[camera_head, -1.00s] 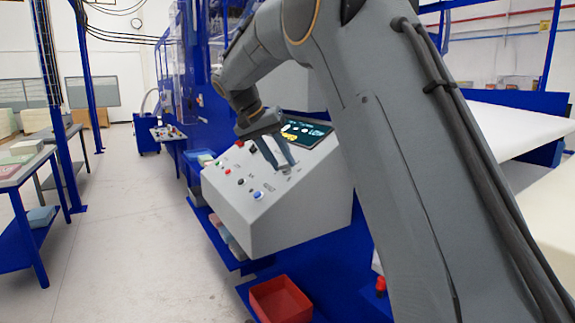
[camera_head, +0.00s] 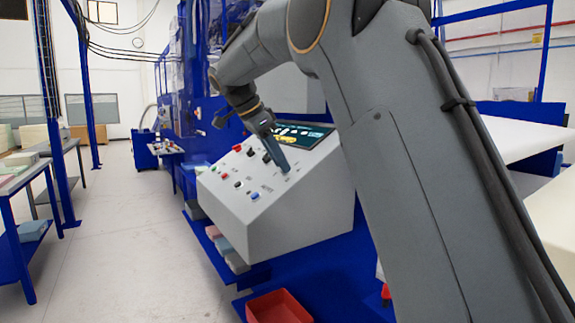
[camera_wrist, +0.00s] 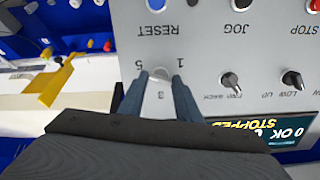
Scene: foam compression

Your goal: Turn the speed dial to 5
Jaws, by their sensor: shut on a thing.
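The grey sloped control panel (camera_head: 275,205) stands at the middle of the head view, with a screen, buttons and knobs. My gripper (camera_head: 284,168) reaches down to its face. In the wrist view the panel appears upside down. There my gripper (camera_wrist: 160,80) has one finger on each side of the pale speed dial (camera_wrist: 159,72) and is shut on it. The printed 5 is left of the dial, 1 right and 3 below. The dial's pointer cannot be made out between the fingers. In the head view the gripper hides the dial.
A blue button (camera_wrist: 156,4) by RESET and a black JOG button (camera_wrist: 247,3) lie close to the dial. Two small black knobs (camera_wrist: 230,80) and the screen (camera_wrist: 270,133) are beside my gripper. A red bin (camera_head: 278,307) stands below the panel.

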